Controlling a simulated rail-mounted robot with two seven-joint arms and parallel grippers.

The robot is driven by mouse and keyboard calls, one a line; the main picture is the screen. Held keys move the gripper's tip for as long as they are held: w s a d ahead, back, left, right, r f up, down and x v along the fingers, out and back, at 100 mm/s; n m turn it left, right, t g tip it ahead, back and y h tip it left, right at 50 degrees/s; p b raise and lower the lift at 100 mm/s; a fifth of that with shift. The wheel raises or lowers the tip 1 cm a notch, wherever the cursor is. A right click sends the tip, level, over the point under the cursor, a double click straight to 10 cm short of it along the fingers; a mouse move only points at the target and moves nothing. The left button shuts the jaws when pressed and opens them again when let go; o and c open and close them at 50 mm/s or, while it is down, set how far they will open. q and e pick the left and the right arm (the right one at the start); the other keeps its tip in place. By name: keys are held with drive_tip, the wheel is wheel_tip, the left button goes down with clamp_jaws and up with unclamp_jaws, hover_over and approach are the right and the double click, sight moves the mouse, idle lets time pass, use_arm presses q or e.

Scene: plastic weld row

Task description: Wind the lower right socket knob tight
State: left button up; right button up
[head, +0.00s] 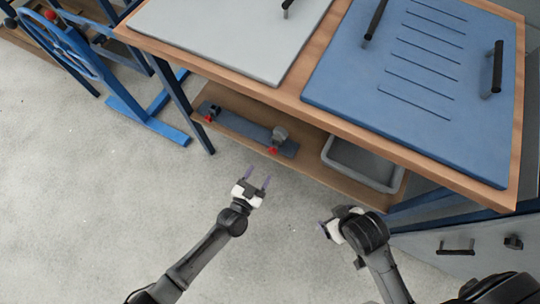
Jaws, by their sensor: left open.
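On the lower shelf under the workbench lies a dark flat plate (246,131) with a fitting at each end. The right fitting has a grey round knob (280,133) and a red piece (272,150) at its front. The left fitting has a small dark knob (215,110) and a red piece (209,118). How tight either knob is, I cannot tell. My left gripper (258,180) is open and empty over the floor, just in front of the shelf, its fingers pointing toward the right fitting. My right gripper (327,229) is farther right, apart from the shelf; its fingers are mostly hidden.
A grey bin (362,164) sits on the shelf right of the plate. The wooden tabletop (293,92) overhangs the shelf, with a blue handled panel (420,80) on top. A blue wheel stand (75,45) is at the upper left. The floor (90,200) at left is clear.

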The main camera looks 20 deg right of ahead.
sight(272, 152)
use_arm(q)
drive_tip(key=b+x, duration=0.3)
drive_tip(key=x, duration=0.4)
drive_tip(key=shift+w+d+f, duration=0.15)
drive_tip(key=shift+d, duration=0.05)
drive_tip(key=shift+w+d, duration=0.3)
drive_tip(key=c, duration=0.9)
